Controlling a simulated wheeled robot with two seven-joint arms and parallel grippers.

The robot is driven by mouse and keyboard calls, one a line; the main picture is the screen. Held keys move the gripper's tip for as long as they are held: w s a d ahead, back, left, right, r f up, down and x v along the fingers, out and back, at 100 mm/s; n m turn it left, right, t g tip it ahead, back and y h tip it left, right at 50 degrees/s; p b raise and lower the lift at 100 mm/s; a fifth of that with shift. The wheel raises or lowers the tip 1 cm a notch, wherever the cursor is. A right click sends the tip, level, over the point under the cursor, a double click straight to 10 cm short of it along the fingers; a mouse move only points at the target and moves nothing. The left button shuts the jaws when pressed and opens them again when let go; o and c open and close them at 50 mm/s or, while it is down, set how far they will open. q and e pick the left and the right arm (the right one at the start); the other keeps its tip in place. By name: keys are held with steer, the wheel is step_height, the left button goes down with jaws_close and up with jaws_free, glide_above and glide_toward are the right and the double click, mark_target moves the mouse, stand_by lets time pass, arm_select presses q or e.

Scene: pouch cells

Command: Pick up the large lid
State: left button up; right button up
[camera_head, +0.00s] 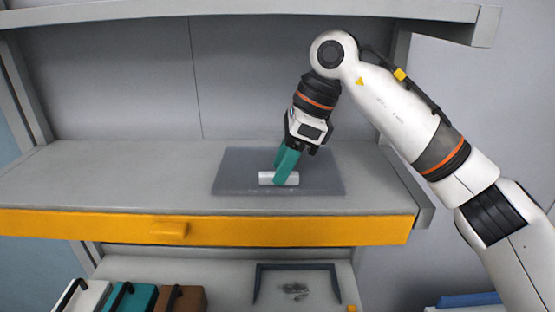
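A flat grey rectangular plate (325,180), which looks like the large lid, lies on the grey shelf. A short white bar (267,178), like a handle, sits at its middle. My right gripper (283,173) comes down from above with its teal fingers at the bar. One finger crosses in front of the bar and hides part of it. The other finger is partly hidden behind the first, so I cannot tell whether they are closed on the bar. My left gripper is not in view.
The shelf (110,180) is clear left of the plate. Its front has a yellow edge (100,224) with a handle. An upper shelf (240,8) overhangs. Below stand white, teal and brown boxes (182,299) with black handles, and a dark frame (295,267) around small dark pieces.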

steer(key=shift+a+f, duration=0.25)
steer(key=shift+f, duration=0.1)
steer(key=shift+d+f, duration=0.2)
steer(key=shift+f, duration=0.1)
jaws_close()
